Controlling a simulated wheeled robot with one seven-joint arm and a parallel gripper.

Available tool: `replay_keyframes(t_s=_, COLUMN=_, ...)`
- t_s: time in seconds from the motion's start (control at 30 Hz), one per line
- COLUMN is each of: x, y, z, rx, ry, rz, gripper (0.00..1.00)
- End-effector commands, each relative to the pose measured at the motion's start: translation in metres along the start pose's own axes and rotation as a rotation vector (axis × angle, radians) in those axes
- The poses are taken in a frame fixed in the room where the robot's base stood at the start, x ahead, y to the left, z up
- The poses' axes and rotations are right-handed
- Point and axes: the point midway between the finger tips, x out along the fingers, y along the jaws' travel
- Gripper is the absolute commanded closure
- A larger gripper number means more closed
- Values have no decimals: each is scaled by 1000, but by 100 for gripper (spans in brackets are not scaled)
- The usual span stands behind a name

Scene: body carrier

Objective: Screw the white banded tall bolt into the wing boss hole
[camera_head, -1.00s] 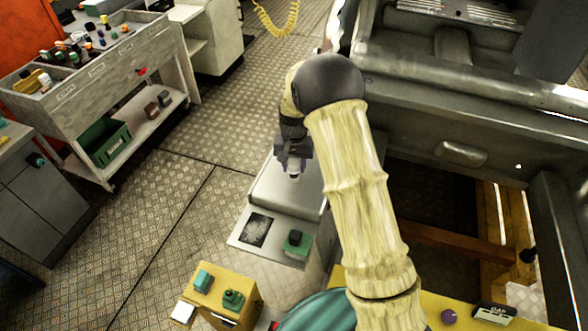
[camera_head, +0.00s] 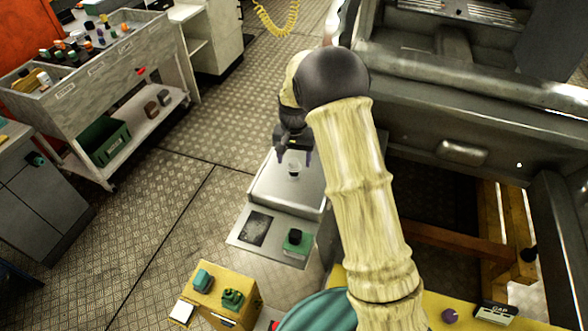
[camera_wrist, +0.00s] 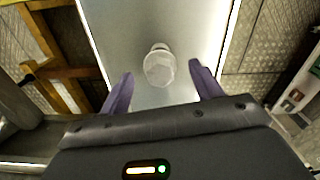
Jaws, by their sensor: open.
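A white bolt-like piece (camera_head: 293,170) stands on the grey metal top (camera_head: 262,188) in the head view. In the wrist view its round pale head (camera_wrist: 159,68) lies between and just beyond the two purple fingers. I cannot make out a band on it. My gripper (camera_head: 294,160) is open above the piece, with a finger on either side and clear gaps in the wrist view (camera_wrist: 160,76). The grey vehicle body (camera_head: 440,110) is at the right. A small pale spot (camera_head: 519,165) shows on it; I cannot tell whether this is the wing boss hole.
A lower shelf with a dark pad (camera_head: 257,226) and a green block (camera_head: 297,242) adjoins the metal top. A yellow stand (camera_head: 222,295) with small parts is in front. A cart (camera_head: 95,75) of bolts stands at the left. The floor between is clear.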

Motion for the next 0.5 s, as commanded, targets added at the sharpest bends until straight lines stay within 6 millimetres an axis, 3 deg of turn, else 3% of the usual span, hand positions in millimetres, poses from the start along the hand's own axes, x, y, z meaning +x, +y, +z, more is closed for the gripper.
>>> replay_keyframes(t_s=0.5, x=-102, y=0, z=-1, rx=0, ry=5, rz=-3, gripper=36)
